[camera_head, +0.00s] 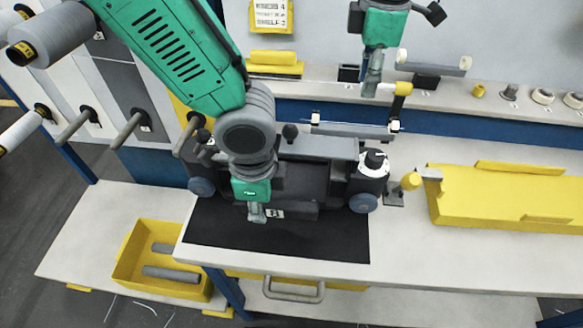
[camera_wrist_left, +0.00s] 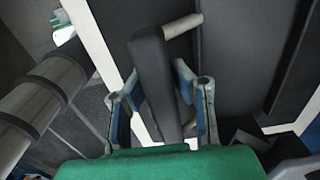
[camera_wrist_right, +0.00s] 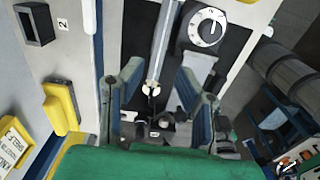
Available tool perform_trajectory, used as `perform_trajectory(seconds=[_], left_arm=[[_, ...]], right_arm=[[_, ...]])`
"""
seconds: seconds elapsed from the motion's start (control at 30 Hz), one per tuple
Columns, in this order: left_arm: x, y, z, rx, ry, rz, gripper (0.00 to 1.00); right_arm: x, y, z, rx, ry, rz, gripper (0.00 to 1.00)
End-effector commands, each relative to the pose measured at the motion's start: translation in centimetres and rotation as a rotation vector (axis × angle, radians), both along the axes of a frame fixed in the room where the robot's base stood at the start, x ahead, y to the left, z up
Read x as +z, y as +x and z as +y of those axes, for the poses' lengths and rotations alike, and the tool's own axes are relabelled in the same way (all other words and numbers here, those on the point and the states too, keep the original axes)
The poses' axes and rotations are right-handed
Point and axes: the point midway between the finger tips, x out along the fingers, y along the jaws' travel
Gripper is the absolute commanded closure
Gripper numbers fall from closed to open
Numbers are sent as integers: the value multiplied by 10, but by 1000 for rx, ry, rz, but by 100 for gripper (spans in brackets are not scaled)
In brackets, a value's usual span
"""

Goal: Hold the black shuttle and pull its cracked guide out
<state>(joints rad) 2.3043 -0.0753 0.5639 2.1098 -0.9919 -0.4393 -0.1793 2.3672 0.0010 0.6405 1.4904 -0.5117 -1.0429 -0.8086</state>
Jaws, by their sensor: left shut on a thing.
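The black shuttle (camera_head: 300,182) sits on a black mat (camera_head: 230,235) at the front of the bench, with blue-grey wheels at both ends and a white dial (camera_head: 373,162) at its right end. My left gripper (camera_head: 257,212) is at its front. In the left wrist view its fingers (camera_wrist_left: 165,105) are shut on a black block, which appears to be part of the shuttle. A thin pale bar (camera_head: 350,130) runs along the shuttle's back; whether it is the cracked guide, I cannot tell. My right gripper (camera_head: 372,85) is open and empty above and behind the shuttle. No crack is discernible.
A yellow tray (camera_head: 510,208) lies on the bench at right. A similar grey bar (camera_head: 433,65) rests on a stand at the back. A yellow bin (camera_head: 130,265) with grey rods stands lower left. Spools fill the far left. The bench front right is clear.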

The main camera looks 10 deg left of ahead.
Motion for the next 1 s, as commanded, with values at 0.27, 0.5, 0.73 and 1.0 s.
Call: perform_trajectory(seconds=[0.27,0.5,0.73,1.0], left_arm=[[0,1,1,4,1,-1,100],[0,1,1,3,1,-1,100],[0,1,1,3,1,-1,100],[0,1,0,2,1,-2,100]], right_arm=[[-41,-2,0,0,1,6,71],[-77,-2,0,0,0,6,71],[-102,-2,0,0,1,4,71],[-112,-2,0,-2,2,4,71]])
